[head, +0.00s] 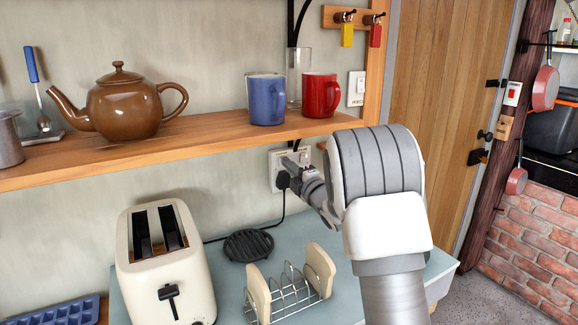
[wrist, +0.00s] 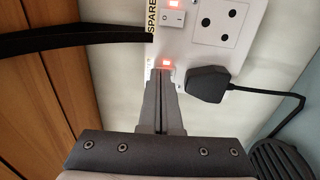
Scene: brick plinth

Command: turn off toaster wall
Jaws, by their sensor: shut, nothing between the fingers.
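A white double wall socket (head: 275,158) is on the wall below the wooden shelf. In the wrist view the socket plate (wrist: 187,48) has a bare outlet and a rocker switch (wrist: 172,18) beside the label "SPARE". A red light glows by that switch, and another red light (wrist: 165,67) glows lower down. A black plug (wrist: 207,83) sits in the lower outlet. The cream toaster (head: 165,265) stands on the counter with a black cord leading toward the socket. My gripper (wrist: 162,72) is shut and empty, its tips at the lower red light. They hide the lower switch; contact is unclear.
The shelf (head: 220,138) above my gripper holds a brown teapot (head: 122,105), a blue mug (head: 266,100) and a red mug (head: 320,96). A toast rack (head: 290,295) and a black trivet (head: 248,245) are on the counter. A dark bracket (wrist: 75,42) is near the socket.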

